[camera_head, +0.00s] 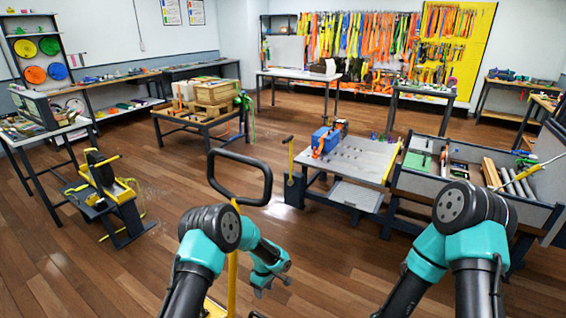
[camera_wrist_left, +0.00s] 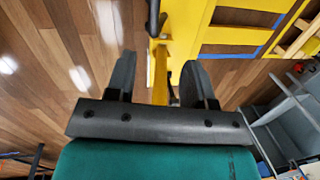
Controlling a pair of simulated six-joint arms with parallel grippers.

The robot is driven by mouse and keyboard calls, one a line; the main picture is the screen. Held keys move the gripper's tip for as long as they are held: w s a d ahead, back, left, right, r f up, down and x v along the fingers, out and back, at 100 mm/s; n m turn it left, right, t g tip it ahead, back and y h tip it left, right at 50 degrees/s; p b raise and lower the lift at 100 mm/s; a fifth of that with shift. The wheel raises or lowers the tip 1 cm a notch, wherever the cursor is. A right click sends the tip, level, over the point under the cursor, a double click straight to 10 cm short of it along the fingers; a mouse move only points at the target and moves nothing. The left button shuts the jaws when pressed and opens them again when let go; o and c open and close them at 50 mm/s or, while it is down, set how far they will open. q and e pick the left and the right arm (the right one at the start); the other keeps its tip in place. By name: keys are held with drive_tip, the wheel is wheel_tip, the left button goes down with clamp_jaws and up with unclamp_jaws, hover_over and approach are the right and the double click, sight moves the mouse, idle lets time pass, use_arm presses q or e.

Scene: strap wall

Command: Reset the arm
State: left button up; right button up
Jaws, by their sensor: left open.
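My left arm (camera_head: 212,232) reaches forward from the bottom of the head view and bends down to the right. Its teal and dark left gripper (camera_head: 270,284) hangs low over the wooden floor. In the left wrist view the two dark fingers of the left gripper (camera_wrist_left: 158,75) stand well apart. A yellow post (camera_wrist_left: 160,72) shows between and beyond them; I cannot tell how far away it is. I see nothing held. My right arm (camera_head: 468,235) shows at the lower right of the head view, but its gripper is not visible.
A black loop handle (camera_head: 211,170) and a yellow post (camera_head: 233,268) stand close to my left arm. A grey worktable (camera_head: 365,160) with a blue and orange tool is ahead. A bin bench (camera_head: 440,180) is at right. Open wooden floor (camera_head: 150,265) lies to the left.

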use_arm(q)
drive_tip(key=s+a+r+m+t+h, duration=0.1)
drive_tip(key=s+a+m, duration=0.2)
drive_tip(key=s, duration=0.7)
drive_tip(key=s+a+r+m+t+h, duration=0.1)
drive_tip(key=s+a+r+m, duration=0.1)
drive_tip(key=s+a, duration=0.4)
drive_tip(key=s+a+r+m+h, duration=0.1)
drive_tip(key=s+a+m, duration=0.3)
drive_tip(key=s, duration=0.9)
drive_tip(key=shift+s+a+r+t+h, duration=0.15)
drive_tip(key=shift+s+a+t+h, duration=0.3)
drive_tip(key=shift+h, duration=0.15)
